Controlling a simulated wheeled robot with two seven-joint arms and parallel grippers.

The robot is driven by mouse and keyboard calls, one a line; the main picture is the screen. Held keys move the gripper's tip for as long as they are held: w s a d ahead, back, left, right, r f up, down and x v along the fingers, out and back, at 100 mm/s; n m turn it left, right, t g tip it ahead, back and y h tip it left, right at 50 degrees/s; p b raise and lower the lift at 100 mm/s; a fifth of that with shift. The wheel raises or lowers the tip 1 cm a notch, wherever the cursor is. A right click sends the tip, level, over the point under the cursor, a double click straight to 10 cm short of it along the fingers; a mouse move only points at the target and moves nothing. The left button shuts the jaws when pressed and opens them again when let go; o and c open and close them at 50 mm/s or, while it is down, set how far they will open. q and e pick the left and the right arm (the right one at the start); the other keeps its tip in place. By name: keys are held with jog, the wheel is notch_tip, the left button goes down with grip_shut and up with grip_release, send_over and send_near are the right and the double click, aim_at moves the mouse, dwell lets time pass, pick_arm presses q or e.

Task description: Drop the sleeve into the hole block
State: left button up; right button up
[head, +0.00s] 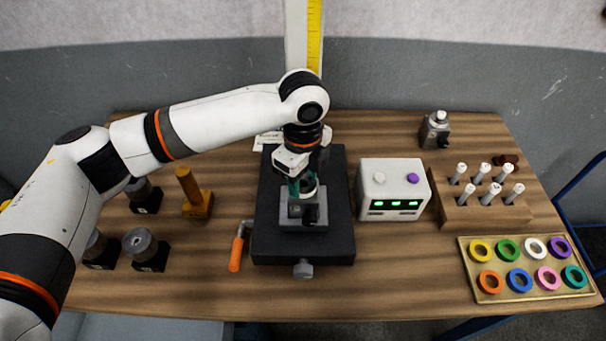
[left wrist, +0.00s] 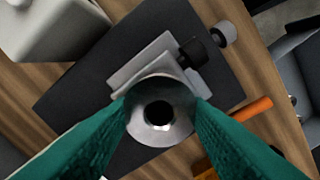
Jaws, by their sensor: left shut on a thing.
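My left gripper (head: 307,190) reaches down from above over the black fixture plate. Its teal fingers are shut on the sleeve (left wrist: 160,125), a shiny grey metal ring with a dark round bore. In the left wrist view the sleeve sits between the fingertips with its bore facing the camera. The grey hole block (head: 292,222) is on the plate under the gripper; it also shows in the left wrist view (left wrist: 140,70), partly behind the sleeve. The block's hole is hidden, and I cannot tell whether the sleeve touches the block. My right gripper is not in view.
The black plate (head: 270,245) has an orange-handled lever (head: 237,252) at its left. A white box (head: 394,190) with green lights stands close right. Farther right are a wooden peg rack (head: 490,212) and a tray (head: 470,268) of coloured rings. Dark-based cylinders (head: 140,243) stand left.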

pick_arm(q)
jog(key=o, duration=1.5)
jog(key=shift+r+b, duration=1.45)
jog(key=shift+r, duration=4.6)
jog(key=shift+s+f, duration=0.1)
